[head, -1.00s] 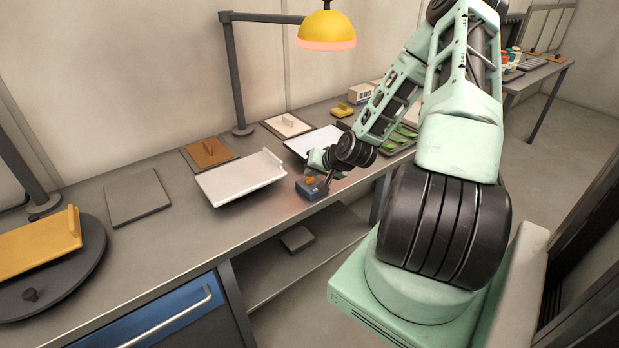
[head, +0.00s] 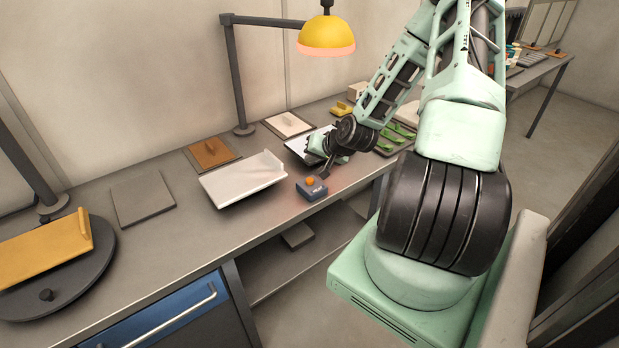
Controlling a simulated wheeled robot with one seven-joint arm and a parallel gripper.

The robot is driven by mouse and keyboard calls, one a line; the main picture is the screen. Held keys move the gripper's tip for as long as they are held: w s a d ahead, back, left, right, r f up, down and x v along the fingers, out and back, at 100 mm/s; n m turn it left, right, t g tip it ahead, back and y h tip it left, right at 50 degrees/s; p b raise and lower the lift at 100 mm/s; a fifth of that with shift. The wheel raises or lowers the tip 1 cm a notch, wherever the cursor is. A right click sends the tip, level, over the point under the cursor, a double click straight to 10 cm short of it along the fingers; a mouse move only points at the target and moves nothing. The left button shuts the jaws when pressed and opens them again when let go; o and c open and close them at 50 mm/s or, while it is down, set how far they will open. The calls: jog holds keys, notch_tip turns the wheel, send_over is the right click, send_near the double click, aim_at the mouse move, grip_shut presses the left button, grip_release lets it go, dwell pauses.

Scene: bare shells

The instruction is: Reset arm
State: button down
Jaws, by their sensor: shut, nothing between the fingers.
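My gripper (head: 323,172) is shut and empty, above the workbench (head: 160,235) near its front edge. It is small in the head view and partly hidden by its own wrist. It hangs just right of and above a small blue-grey box with an orange button (head: 311,188); a small gap seems to lie between them. My pale green arm reaches from the right of the view down and left to the bench.
A white tray (head: 243,180) lies left of the button box. A yellow lamp (head: 326,34) hangs above. A dark turntable (head: 75,277) is at left.

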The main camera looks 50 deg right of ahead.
dwell(0.3)
jog(key=a+r+n+g+y+b, duration=0.15)
jog(key=a+n, duration=0.25)
jog(key=a, duration=0.6)
jog(key=s+a+r+n+g+y+b, duration=0.1)
jog(key=a+r+n+g, duration=0.15)
jog(key=a, duration=0.65)
jog(key=a+r+n+g+y+b, duration=0.15)
jog(key=a+n, duration=0.25)
jog(key=a, duration=0.6)
jog(key=s+a+r+n+g+h+b, duration=0.1)
jog(key=s+a+r+n+g, duration=0.1)
jog(key=s+a, duration=0.5)
jog(key=s+a+r+n+g+h+b, duration=0.1)
jog(key=s+a+r+n, duration=0.4)
jog(key=s, duration=0.8)
jog(key=a+n, duration=0.1)
jog(key=a, duration=0.2)
jog(key=shift+s+g, duration=0.35)
jog(key=shift+d, duration=0.15)
